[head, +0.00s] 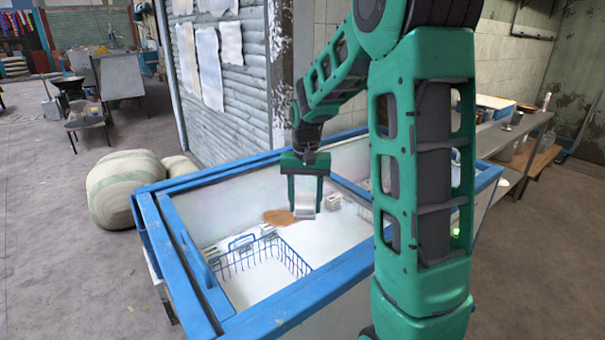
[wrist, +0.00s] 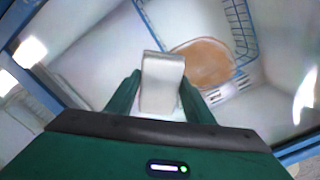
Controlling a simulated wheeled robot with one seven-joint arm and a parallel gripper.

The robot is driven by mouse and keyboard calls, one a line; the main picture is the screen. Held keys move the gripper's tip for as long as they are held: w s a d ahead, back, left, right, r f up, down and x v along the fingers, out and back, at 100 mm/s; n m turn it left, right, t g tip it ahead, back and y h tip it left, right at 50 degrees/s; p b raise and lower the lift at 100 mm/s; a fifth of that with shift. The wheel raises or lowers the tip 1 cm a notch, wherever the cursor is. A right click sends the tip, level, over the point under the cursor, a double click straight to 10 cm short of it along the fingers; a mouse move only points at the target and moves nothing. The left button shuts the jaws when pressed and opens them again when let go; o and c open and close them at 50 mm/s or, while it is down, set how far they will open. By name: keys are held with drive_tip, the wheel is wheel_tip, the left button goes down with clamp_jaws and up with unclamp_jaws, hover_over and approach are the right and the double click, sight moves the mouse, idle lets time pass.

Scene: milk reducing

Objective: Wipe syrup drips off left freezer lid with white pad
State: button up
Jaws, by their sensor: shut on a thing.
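My gripper (head: 305,197) is shut on the white pad (head: 305,208), over the left part of the freezer (head: 162,245). The pad also shows between the green fingers in the wrist view (wrist: 162,82), sticking out past them. In the wrist view the patch (wrist: 205,62) is a wide brown oval beyond and right of the pad. I cannot tell whether the pad touches the lid. Part of the lid under my gripper is hidden.
A blue wire basket (head: 262,262) shows inside the freezer, near the front. Blue frame edges ring the lids. My arm hides much of the right side. A stuffed sack (head: 125,190) stands left; a metal counter (head: 535,130) stands right.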

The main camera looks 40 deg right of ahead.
sight(308, 200)
drive_tip(key=shift+d+r, duration=0.25)
drive_tip(key=shift+d, duration=0.25)
drive_tip(key=shift+r, duration=3.7)
drive_tip(key=shift+s, duration=0.15)
